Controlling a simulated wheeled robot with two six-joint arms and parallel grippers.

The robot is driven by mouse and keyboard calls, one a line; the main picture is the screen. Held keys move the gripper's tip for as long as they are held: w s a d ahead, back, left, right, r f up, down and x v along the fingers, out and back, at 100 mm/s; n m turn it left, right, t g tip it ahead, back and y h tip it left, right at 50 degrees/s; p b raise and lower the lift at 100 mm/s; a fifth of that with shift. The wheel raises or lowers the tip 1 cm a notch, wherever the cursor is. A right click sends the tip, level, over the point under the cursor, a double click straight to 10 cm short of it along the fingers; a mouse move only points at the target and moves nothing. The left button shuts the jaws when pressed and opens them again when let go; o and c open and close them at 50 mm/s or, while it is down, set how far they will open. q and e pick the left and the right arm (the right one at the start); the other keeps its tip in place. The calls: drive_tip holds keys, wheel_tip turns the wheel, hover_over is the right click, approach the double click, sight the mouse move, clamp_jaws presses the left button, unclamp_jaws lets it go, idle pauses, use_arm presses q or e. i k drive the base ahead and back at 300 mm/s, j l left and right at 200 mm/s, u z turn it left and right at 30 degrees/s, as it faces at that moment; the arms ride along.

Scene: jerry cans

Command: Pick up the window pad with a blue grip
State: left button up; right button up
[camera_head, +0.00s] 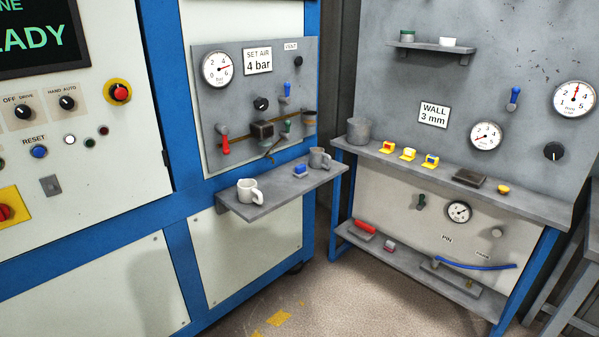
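Three small yellow pieces stand in a row on the grey bench top of the right-hand wall. The left one has a red part (387,147), the middle one a white part (408,154), and the right one a blue part (431,160). A small blue-topped block (300,170) lies on the grey shelf of the left-hand machine, between two mugs. At this size I cannot tell which of these is the window pad with a blue grip. Neither of my grippers is in view.
The machine shelf (262,208) holds a white mug (249,191) and a grey mug (320,159). The bench top (540,209) also holds a grey pot (358,131), a dark flat block (469,178) and a small yellow item (503,189). Open floor (340,295) lies in front.

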sight(301, 171)
drive_tip(key=u, duration=0.45)
drive_tip(key=i+l+u, duration=0.3)
drive_tip(key=l+u, duration=0.25)
drive_tip(key=i+l+u, duration=0.15)
drive_tip(key=l+u, duration=0.15)
drive_tip(key=i+l+u, duration=0.1)
drive_tip(key=l+u, duration=0.2)
drive_tip(key=l, duration=0.15)
drive_tip(key=l+u, duration=0.3)
drive_tip(key=i+l, duration=0.05)
drive_tip(key=l, duration=0.05)
